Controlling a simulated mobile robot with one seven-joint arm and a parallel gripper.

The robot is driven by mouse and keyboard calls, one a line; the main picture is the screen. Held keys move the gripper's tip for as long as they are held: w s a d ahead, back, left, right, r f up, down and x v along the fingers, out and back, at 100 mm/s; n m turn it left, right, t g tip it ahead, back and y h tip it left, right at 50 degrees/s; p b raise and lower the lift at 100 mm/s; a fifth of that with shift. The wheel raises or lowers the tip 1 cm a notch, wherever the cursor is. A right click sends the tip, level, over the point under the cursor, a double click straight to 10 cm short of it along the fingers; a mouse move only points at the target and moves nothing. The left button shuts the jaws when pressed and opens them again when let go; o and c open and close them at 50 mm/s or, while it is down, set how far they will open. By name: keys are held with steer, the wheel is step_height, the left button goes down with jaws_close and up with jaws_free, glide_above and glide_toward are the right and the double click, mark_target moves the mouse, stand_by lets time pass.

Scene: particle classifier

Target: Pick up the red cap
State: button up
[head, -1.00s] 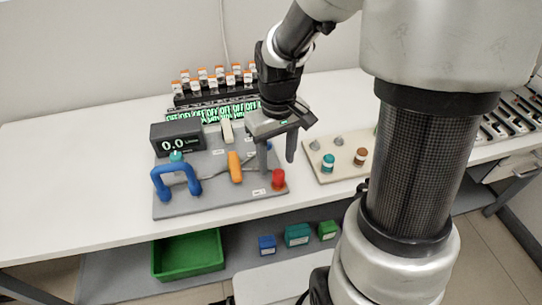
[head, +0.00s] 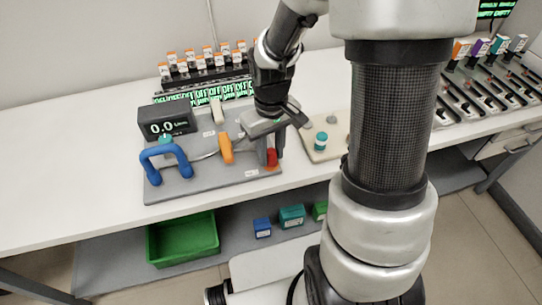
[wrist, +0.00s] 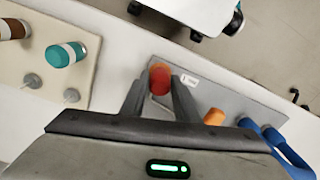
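The red cap (head: 271,158) stands near the front right corner of the grey board (head: 213,187). In the wrist view the red cap (wrist: 160,78) shows between the two fingertips. My gripper (head: 271,150) is open and has its fingers low around the cap; in the wrist view my gripper (wrist: 157,88) has a narrow gap on the cap's left and a smaller one on its right. One finger partly hides the cap in the head view.
An orange handle (head: 226,149), a blue handle (head: 166,165) and a display box (head: 167,122) are on the board. To the right, a beige board (head: 318,153) holds a teal-capped vial (head: 320,142). White table is clear at left.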

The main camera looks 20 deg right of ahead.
steer(key=c, duration=0.4)
step_height(320, 180, up, 10)
steer(key=shift+r+p, duration=0.1)
steer(key=shift+p, duration=1.05)
step_height(320, 180, up, 4)
steer(key=r+p, duration=0.1)
steer(key=p, duration=0.3)
glide_above(271, 151)
steer(key=shift+f, duration=0.25)
steer(key=shift+r, duration=0.1)
steer(key=shift+r+p, duration=1.3)
steer(key=shift+r, duration=0.1)
